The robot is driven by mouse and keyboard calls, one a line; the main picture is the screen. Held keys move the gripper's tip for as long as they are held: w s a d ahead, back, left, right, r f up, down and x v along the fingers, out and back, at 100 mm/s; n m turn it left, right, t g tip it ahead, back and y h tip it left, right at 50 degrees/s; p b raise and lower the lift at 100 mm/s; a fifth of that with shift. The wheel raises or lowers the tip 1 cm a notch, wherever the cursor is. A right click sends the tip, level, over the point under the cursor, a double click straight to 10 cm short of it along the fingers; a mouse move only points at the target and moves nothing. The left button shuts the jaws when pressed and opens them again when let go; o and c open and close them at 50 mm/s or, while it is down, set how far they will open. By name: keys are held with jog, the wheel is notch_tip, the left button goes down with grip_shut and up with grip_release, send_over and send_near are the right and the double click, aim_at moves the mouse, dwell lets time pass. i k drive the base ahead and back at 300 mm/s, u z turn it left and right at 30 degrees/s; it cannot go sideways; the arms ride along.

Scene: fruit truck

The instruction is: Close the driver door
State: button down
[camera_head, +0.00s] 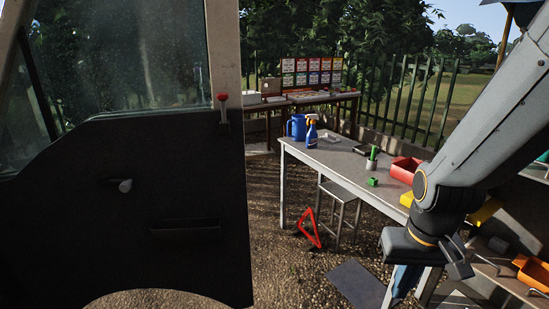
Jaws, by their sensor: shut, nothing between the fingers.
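The driver door (190,200) fills the left of the head view. My gripper (462,263) is at the lower right, shut and empty, well apart from the door.
A grey worktable (335,160) stands between door and arm, bearing a blue jug (298,127), a spray bottle (312,132) and a red bin (405,169). A stool (340,195) and red warning triangle (309,228) are below it. Gravel (275,270) beside the door is clear.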

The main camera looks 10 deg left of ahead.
aim_at(70, 241)
jog(key=z, duration=0.15)
jog(key=i, duration=0.75)
jog(key=u, duration=0.75)
jog(key=i, duration=0.7)
jog(key=u, duration=0.75)
